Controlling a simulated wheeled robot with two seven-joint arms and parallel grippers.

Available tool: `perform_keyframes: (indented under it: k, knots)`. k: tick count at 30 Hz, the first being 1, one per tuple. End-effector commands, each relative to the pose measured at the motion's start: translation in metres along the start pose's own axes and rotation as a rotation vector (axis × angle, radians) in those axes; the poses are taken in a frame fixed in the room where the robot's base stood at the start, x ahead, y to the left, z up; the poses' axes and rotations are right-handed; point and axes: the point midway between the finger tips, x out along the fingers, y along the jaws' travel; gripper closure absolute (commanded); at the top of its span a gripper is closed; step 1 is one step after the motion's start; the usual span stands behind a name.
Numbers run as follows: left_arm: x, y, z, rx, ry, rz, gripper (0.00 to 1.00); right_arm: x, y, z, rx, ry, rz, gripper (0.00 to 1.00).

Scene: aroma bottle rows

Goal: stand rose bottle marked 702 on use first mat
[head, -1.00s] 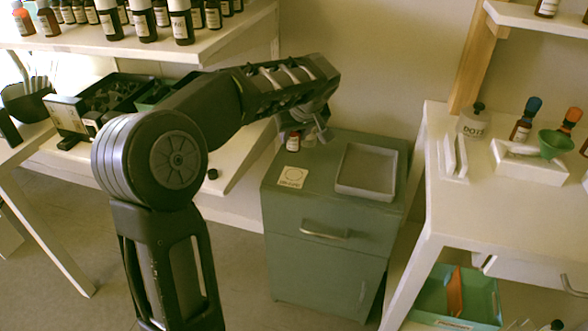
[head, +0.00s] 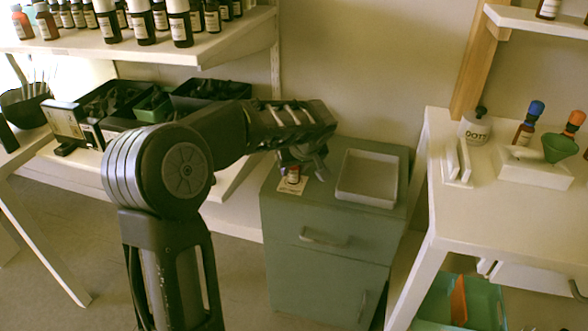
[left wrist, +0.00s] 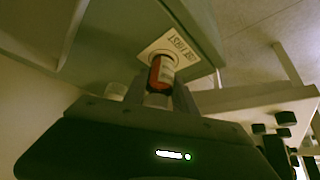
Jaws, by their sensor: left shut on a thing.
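A small amber-red bottle with a pale label (head: 293,174) is at the use first mat (head: 287,188), a small cream square on top of the green cabinet. My left gripper (head: 304,163) is shut on the bottle from above and hides its upper part. In the left wrist view the bottle (left wrist: 161,72) is between my fingers, its far end over the mat (left wrist: 186,47), whose printed letters show. I cannot tell whether its base touches the mat. The number on its label is too small to read. My right gripper is not in view.
A grey tray (head: 368,177) lies on the cabinet just right of the mat. The shelf at the upper left holds several dark bottles (head: 140,22). A white table (head: 500,205) stands at the right with a green funnel (head: 558,147).

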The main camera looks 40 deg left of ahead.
Motion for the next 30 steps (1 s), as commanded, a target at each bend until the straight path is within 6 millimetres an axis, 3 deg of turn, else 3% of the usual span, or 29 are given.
perform_keyframes:
  k: [10,11,18,30]
  knots:
    - [0.0027,0.0003,0.0016,0.000,0.001,0.001,1.00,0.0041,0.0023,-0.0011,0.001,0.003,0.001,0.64]
    - [0.0024,0.0002,0.0015,0.000,0.001,0.000,0.67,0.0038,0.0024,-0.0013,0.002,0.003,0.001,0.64]
    - [0.0016,0.0001,0.0010,0.000,0.000,0.000,0.47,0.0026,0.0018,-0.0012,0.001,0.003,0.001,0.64]
    - [-0.0031,0.0000,-0.0019,0.000,0.000,0.000,0.46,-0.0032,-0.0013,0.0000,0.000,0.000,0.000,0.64]
